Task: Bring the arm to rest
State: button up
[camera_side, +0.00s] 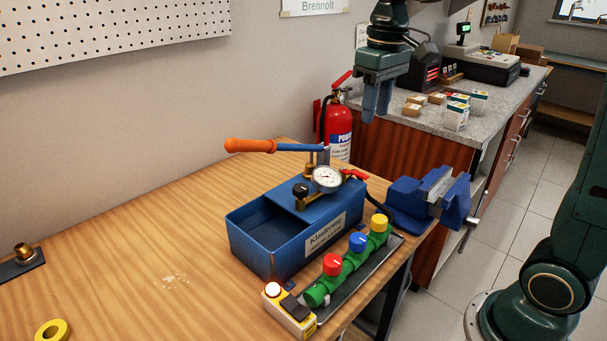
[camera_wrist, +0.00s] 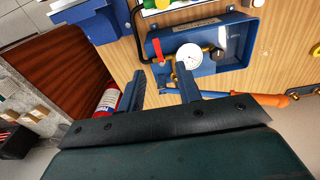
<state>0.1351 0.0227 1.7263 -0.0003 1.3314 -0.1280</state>
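My gripper (camera_side: 377,112) hangs in the air with its fingers pointing down, high above the back right part of the workbench (camera_side: 140,245). It holds nothing. In the wrist view my gripper (camera_wrist: 160,78) shows two blue fingers standing apart with a clear gap between them. The blue test pump (camera_side: 270,238) stands on the bench below, with its gauge (camera_side: 326,179) and its orange-handled lever (camera_side: 250,146). The pump also shows beyond the fingers in the wrist view (camera_wrist: 232,52). My gripper touches nothing in either view.
A blue vise (camera_side: 430,196) sits at the bench's right edge. A green manifold with coloured knobs (camera_side: 357,243) lies in front of the pump. A red fire extinguisher (camera_side: 337,130) stands behind the bench. A counter (camera_side: 440,118) with small boxes is at the back right.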

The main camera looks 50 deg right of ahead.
jog(key=s+a+f+t, duration=0.2)
jog(key=s, duration=0.7)
jog(key=s+a+f+t, duration=0.2)
jog(key=s+a+f, duration=0.1)
jog(key=s, duration=0.6)
jog(key=shift+f+t, duration=0.25)
jog(key=shift+t, duration=0.15)
